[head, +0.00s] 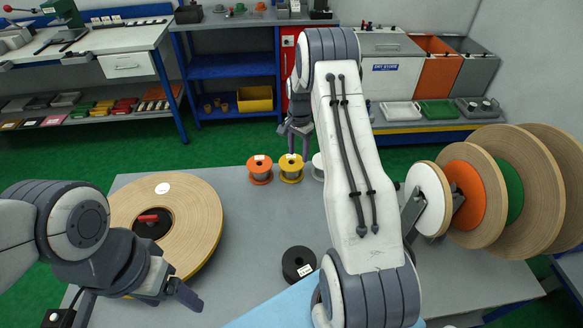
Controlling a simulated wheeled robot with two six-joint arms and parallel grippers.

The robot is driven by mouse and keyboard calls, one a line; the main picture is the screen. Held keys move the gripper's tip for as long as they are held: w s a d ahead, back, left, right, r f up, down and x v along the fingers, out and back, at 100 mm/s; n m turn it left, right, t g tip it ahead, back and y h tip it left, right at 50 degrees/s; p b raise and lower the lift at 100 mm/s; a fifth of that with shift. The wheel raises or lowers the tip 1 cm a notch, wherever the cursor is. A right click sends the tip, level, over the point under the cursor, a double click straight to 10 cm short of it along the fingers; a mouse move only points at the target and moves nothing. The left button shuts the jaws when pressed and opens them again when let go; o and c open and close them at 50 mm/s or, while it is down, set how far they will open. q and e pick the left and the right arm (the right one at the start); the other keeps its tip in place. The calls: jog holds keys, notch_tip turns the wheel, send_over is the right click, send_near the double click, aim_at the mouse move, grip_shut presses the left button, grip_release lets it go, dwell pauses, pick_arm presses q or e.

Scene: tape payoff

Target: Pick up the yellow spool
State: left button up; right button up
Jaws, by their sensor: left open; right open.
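The yellow spool (291,168) stands upright at the far edge of the grey table, between an orange spool (260,169) and a white spool (318,167) that my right arm partly hides. My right gripper (292,150) is open above and just behind the yellow spool, fingers pointing down. I cannot tell whether it touches the spool. My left gripper (178,296) is open and empty at the front left, near the large tan reel.
A large tan reel (190,215) lies flat on the table's left. A black spool (299,263) stands near the front middle by a light blue sheet (275,308). Several large reels (535,190) stand on a holder at the right. The table middle is clear.

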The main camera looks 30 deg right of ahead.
aim_at(298, 165)
jog(key=shift+f, duration=0.85)
notch_tip(298, 165, down, 4)
jog(key=shift+f+p, duration=0.1)
jog(key=shift+p, duration=0.8)
jog(key=shift+f, duration=0.6)
jog(key=shift+w, duration=0.1)
grip_shut()
